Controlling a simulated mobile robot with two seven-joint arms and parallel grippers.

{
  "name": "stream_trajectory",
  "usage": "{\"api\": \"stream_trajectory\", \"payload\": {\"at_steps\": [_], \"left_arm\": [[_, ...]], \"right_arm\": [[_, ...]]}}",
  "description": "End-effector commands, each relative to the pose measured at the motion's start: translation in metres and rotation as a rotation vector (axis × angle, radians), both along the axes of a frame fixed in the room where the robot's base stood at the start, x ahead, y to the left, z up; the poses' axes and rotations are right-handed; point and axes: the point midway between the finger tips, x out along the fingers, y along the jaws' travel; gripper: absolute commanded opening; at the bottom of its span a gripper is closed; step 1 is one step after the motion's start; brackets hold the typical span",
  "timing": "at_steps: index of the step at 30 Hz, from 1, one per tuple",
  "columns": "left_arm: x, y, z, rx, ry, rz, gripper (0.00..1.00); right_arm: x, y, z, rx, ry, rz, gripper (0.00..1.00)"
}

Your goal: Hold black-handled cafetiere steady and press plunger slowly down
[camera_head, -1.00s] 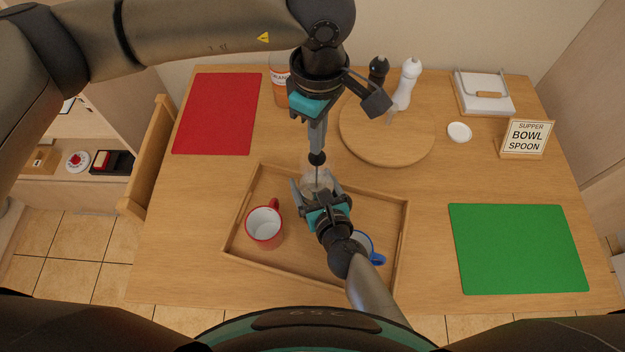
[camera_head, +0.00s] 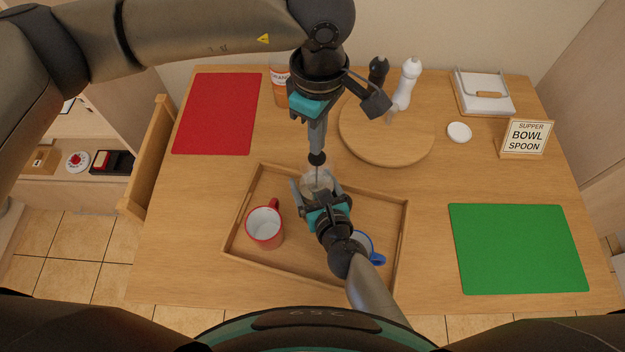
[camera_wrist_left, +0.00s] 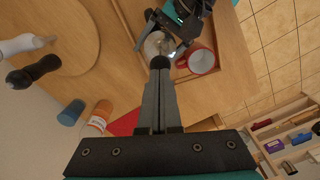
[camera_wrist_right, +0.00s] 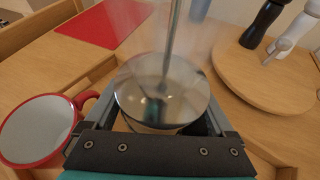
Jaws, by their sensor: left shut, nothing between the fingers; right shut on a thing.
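The glass cafetiere (camera_head: 316,182) stands on the wooden tray, with its shiny round lid (camera_wrist_right: 160,92) clear in the right wrist view. A thin metal plunger rod (camera_wrist_right: 173,38) rises from the lid to a black knob (camera_head: 317,158). My left gripper (camera_head: 317,149) is shut, empty and pointing down, its tips at the top of the knob; the left wrist view shows the knob (camera_wrist_left: 159,62) right at the tips. My right gripper (camera_head: 315,190) is shut on the cafetiere, with a finger on either side. I cannot make out the black handle.
On the tray (camera_head: 232,240), a red mug (camera_head: 264,228) stands left of the cafetiere and a blue mug (camera_head: 376,258) stands partly hidden by my right arm. A round board (camera_head: 385,140) with two mills lies behind. Red (camera_head: 218,113) and green (camera_head: 518,248) mats lie at the sides.

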Motion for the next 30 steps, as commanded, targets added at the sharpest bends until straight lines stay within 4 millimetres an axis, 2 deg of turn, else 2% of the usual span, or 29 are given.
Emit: {"api": "stream_trajectory", "payload": {"at_steps": [18, 30], "left_arm": [[-0.001, 0.000, -0.024, 0.001, 0.002, -0.001, 0.00], [0.000, 0.000, -0.033, 0.001, 0.002, 0.001, 0.00]], "right_arm": [[-0.001, 0.000, -0.001, -0.002, 0.002, 0.000, 0.00], [-0.001, 0.000, -0.001, -0.002, 0.002, 0.000, 0.00]]}}
